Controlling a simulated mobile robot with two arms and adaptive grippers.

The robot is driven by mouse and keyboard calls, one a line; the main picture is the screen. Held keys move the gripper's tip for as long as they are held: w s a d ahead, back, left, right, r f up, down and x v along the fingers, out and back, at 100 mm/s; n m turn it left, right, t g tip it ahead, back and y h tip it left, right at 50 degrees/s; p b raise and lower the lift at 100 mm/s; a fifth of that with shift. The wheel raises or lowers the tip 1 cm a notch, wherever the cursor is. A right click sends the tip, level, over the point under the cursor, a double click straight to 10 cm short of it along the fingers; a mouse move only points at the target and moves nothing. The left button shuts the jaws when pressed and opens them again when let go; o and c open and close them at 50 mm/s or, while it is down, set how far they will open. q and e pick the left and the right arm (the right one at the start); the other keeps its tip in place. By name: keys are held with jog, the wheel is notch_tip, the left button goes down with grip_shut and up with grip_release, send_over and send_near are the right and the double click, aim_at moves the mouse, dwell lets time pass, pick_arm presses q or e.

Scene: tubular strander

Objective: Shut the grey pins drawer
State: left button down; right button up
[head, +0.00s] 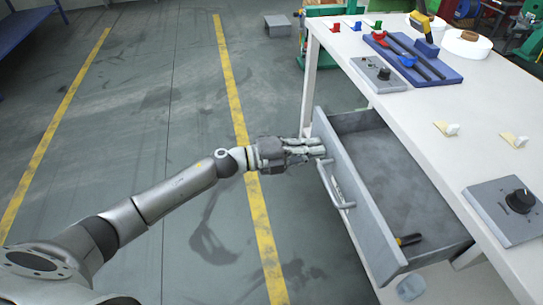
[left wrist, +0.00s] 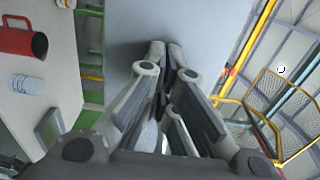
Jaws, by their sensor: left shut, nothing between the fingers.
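The grey drawer (head: 365,215) sits pulled out from under the white table, and its inside shows. Its front panel faces left and carries a bar handle (head: 337,188). My left gripper (head: 325,149) is shut and empty, with its fingertips at the far part of the front panel, beyond the handle. In the left wrist view the shut fingers (left wrist: 168,75) point at a plain grey-blue panel (left wrist: 205,25), which looks like the drawer front. Whether they touch it or stop just short, I cannot tell. My right gripper is not in view.
The white table (head: 440,105) bears a blue tray (head: 408,58), grey control boxes (head: 505,210) and small hooks. The floor left of the drawer is clear, with yellow lines (head: 232,85).

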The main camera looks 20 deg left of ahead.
pick_arm(q)
jog(key=x, duration=0.7)
jog(key=shift+w+r, duration=0.1)
jog(key=shift+w, duration=0.05)
jog(key=b+x, duration=0.1)
jog(key=x, duration=0.6)
jog(key=shift+w+d, duration=0.45)
jog(key=shift+d, duration=0.1)
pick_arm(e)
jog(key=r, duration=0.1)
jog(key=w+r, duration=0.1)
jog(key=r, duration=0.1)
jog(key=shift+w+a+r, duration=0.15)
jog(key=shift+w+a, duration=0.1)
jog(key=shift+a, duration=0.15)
pick_arm(q)
jog(key=shift+r, duration=0.15)
